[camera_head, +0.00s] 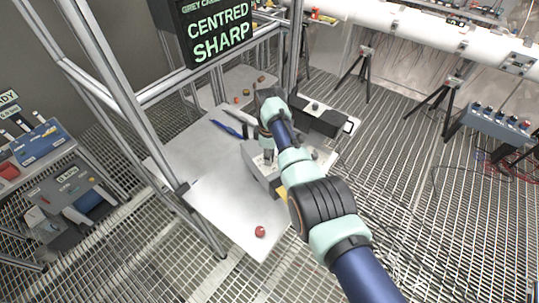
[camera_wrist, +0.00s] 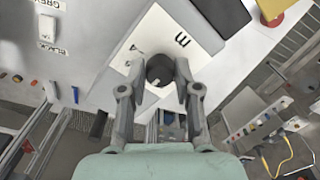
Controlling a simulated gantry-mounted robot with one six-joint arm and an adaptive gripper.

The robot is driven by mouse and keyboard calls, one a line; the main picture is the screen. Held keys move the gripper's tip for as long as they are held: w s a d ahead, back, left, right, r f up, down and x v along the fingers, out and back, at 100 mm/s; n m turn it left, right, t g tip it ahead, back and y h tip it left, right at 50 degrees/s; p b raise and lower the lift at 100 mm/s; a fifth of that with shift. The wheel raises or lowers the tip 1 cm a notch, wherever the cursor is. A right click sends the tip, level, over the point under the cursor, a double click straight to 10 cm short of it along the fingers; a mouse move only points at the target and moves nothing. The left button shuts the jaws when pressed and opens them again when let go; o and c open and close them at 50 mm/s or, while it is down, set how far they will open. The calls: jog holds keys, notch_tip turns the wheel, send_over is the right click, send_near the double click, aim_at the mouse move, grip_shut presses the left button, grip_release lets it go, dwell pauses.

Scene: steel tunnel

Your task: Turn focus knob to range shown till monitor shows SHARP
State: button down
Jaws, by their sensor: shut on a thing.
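The monitor (camera_head: 217,30) in the head view reads CENTRED and SHARP in pale green letters; its top line is partly cut off and seems to begin GREY. The focus knob (camera_wrist: 159,70) is a dark round knob in the wrist view, beside a white plate (camera_wrist: 148,50) with black marks. My gripper (camera_wrist: 157,78) is shut on the knob, one finger on each side. In the head view my gripper (camera_head: 268,152) points down at a pale device (camera_head: 256,168) on the table, and my arm hides part of that device.
A metal frame post (camera_head: 155,130) rises at the left. A black box (camera_head: 318,118) sits right of my wrist. Grated floor surrounds the table.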

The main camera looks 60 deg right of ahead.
jog(key=shift+n, duration=0.3)
jog(key=c, duration=0.8)
grip_release()
notch_tip(320, 180, up, 12)
dwell(0.4)
